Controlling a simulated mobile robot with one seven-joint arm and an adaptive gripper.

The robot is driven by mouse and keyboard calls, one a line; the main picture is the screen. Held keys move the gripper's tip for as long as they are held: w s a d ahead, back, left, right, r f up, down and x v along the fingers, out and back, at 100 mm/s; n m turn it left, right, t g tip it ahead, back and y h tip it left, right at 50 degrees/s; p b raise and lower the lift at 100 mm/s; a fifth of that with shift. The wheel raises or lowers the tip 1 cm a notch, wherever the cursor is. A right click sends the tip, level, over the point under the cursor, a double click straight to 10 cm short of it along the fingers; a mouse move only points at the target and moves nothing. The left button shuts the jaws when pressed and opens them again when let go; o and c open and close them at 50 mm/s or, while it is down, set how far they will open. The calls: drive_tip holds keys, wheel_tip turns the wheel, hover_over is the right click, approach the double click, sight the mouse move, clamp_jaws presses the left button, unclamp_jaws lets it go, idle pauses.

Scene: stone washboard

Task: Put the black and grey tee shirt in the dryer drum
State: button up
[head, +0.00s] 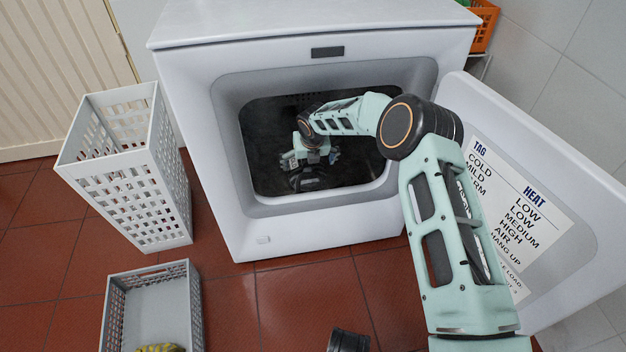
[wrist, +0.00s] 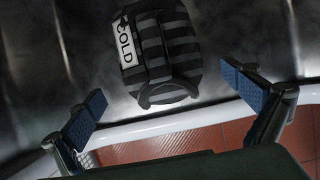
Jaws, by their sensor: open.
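The black and grey tee shirt (wrist: 165,52) is a striped folded bundle with a white COLD tag. It lies on the dark floor of the dryer drum (head: 262,125), and in the head view it shows as a dark bundle (head: 308,181) near the opening. My gripper (wrist: 168,103) is inside the drum, just above the shirt. Its two blue-padded fingers are spread wide, with nothing between them. The shirt lies beyond the fingertips, and they appear apart from it. In the head view my gripper (head: 312,160) partly covers the shirt.
The dryer door (head: 590,215) stands open at the right, with a TAG/HEAT chart on it. A tall white basket (head: 150,215) stands left of the dryer. A low grey basket (head: 195,310) in front holds a yellowish item (head: 160,347).

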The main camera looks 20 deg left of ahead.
drive_tip(key=shift+s+d+p, duration=0.3)
drive_tip(key=shift+s+d, duration=0.4)
drive_tip(key=shift+s, duration=0.5)
drive_tip(key=shift+s+d+p, duration=0.25)
drive_tip(key=shift+s+d, duration=0.45)
drive_tip(key=shift+s, duration=0.45)
drive_tip(key=shift+s+d+p, duration=0.3)
drive_tip(key=shift+s+d, duration=0.4)
drive_tip(key=shift+s, duration=0.5)
drive_tip(key=shift+r, duration=0.1)
